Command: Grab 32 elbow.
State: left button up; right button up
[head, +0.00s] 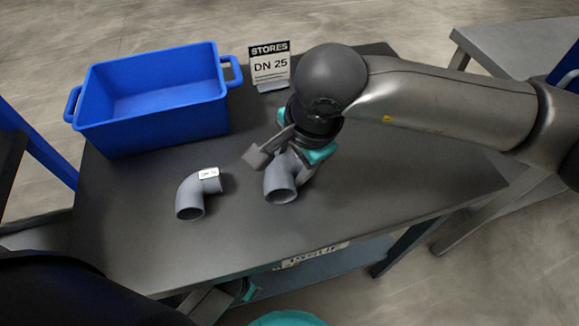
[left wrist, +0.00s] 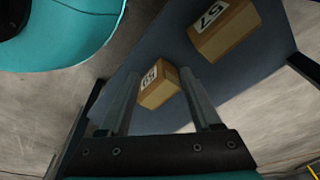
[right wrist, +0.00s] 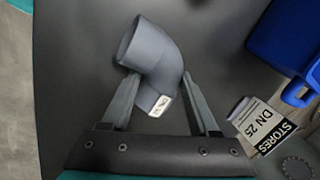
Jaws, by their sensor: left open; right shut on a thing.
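A grey pipe elbow (head: 281,184) is at my right gripper (head: 292,152), its open end facing the table's front. In the right wrist view the elbow (right wrist: 155,60) has its white-labelled end between the fingers of my right gripper (right wrist: 160,80), which is shut on it. The label is too small to read surely. I cannot tell whether this elbow touches the table. A second grey elbow (head: 191,192) lies to the left on the dark table, its label also unclear. My left gripper (left wrist: 158,75) is open and empty, low at the table's front.
A blue bin (head: 152,124) stands at the table's back left. A "STORES DN 25" sign (head: 269,66) stands behind my right gripper. The dark table (head: 400,197) is clear on the right. Cardboard boxes marked 65 (left wrist: 158,86) and 57 (left wrist: 222,28) sit on a lower surface.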

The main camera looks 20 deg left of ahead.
grip_shut()
jog(key=shift+r, duration=0.1)
